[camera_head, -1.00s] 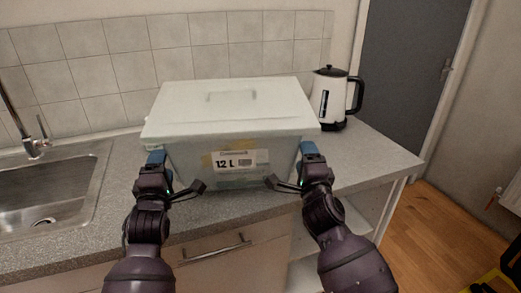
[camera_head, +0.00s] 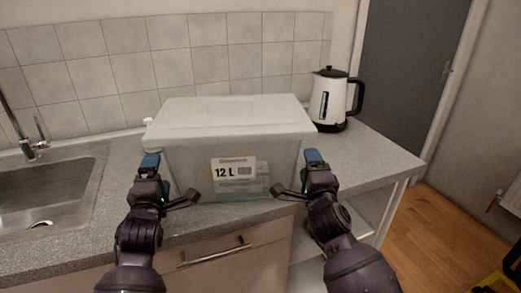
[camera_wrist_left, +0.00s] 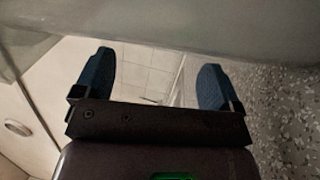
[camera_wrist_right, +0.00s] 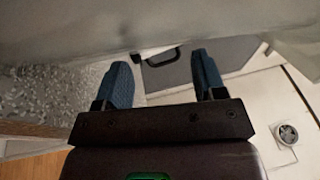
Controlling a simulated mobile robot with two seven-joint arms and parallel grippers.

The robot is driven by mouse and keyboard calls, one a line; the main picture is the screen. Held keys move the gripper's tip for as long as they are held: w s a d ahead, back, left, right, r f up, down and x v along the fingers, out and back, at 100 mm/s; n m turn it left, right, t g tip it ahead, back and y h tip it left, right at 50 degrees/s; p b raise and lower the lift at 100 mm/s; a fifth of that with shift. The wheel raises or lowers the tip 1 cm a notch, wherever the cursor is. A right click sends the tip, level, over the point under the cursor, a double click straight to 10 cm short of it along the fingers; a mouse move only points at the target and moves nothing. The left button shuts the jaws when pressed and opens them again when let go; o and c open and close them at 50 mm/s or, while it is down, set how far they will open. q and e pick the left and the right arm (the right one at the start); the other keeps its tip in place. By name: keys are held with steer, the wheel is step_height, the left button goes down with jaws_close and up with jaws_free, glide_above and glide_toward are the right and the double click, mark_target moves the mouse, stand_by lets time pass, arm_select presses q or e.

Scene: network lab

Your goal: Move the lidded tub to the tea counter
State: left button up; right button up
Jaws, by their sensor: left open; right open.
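The lidded tub (camera_head: 285,150) is a translucent box with a pale lid and a "12 L" label. It sits on the grey speckled tea counter (camera_head: 365,160), between the sink and the kettle. My left gripper (camera_head: 150,160) is open at the tub's left front corner. My right gripper (camera_head: 313,157) is open at the right front corner. In the left wrist view the two blue fingers (camera_wrist_left: 152,85) are apart with nothing between them. In the right wrist view the fingers (camera_wrist_right: 163,82) are also apart and empty. The tub's underside is hidden.
A white and black kettle (camera_head: 329,100) stands behind the tub on the right. A steel sink (camera_head: 45,195) with a tap is at the left. A tiled wall (camera_head: 180,50) is behind. Bare counter lies right of the tub, up to its edge.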

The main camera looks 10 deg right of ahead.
arm_select(q)
steer(key=shift+f, duration=0.1)
steer(key=shift+a, duration=0.1)
arm_select(e)
steer(key=o, duration=0.5)
steer(key=shift+d+f, duration=0.1)
arm_select(q)
steer(key=s, duration=0.4)
steer(key=s+f, duration=0.1)
steer(key=s, duration=0.2)
steer(key=s+f, duration=0.1)
steer(key=s, duration=0.3)
steer(key=shift+s, duration=0.35)
arm_select(e)
steer(key=s, duration=0.4)
steer(key=s+f, duration=0.1)
steer(key=s, duration=0.3)
steer(key=s+f, duration=0.1)
steer(key=s, duration=0.2)
steer(key=shift+s, duration=0.4)
steer(key=shift+f, duration=0.1)
